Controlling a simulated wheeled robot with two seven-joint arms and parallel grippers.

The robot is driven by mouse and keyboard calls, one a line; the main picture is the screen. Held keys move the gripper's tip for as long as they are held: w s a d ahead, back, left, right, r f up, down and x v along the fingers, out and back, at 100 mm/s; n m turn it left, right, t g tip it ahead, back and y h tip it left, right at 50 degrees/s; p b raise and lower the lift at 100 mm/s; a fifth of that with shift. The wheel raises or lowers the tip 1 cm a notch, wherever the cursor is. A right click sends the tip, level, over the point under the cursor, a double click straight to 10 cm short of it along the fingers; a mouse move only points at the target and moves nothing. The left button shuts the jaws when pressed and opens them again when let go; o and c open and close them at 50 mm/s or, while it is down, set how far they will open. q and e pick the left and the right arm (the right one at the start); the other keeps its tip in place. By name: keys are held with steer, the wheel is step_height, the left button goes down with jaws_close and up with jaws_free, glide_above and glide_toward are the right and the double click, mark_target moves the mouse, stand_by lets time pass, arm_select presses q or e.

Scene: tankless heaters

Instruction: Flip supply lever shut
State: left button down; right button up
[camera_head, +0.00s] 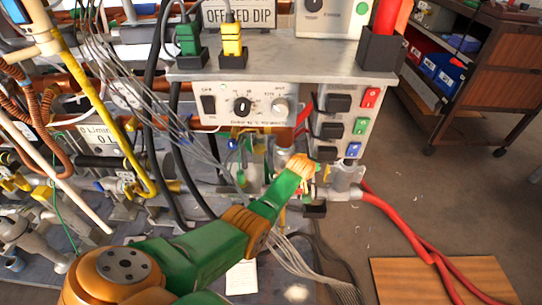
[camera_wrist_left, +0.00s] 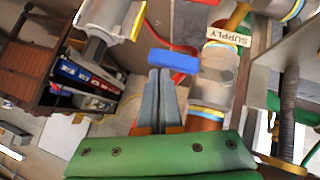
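The blue supply lever (camera_wrist_left: 172,62) shows in the left wrist view, sticking out to the left of a metal valve body (camera_wrist_left: 215,68). A tag reading SUPPLY (camera_wrist_left: 228,36) is just above the valve. My left gripper (camera_wrist_left: 160,74) has its two grey fingers side by side with no clear gap, tips just below the lever. I cannot tell whether they touch it. In the head view my left gripper (camera_head: 310,188) is low at the pipework below the control box; the lever is not clearly visible there. My right gripper is not in view.
The control box (camera_head: 268,106) and a switch panel (camera_head: 340,122) overhang the pipes. Grey cables hang near my arm. A brown cart (camera_head: 490,70) stands at the right.

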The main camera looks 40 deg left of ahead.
arm_select(q)
steer(key=shift+s+d+f, duration=0.1)
stand_by(0.3)
steer(key=p+v, duration=0.6)
steer(key=v, duration=0.1)
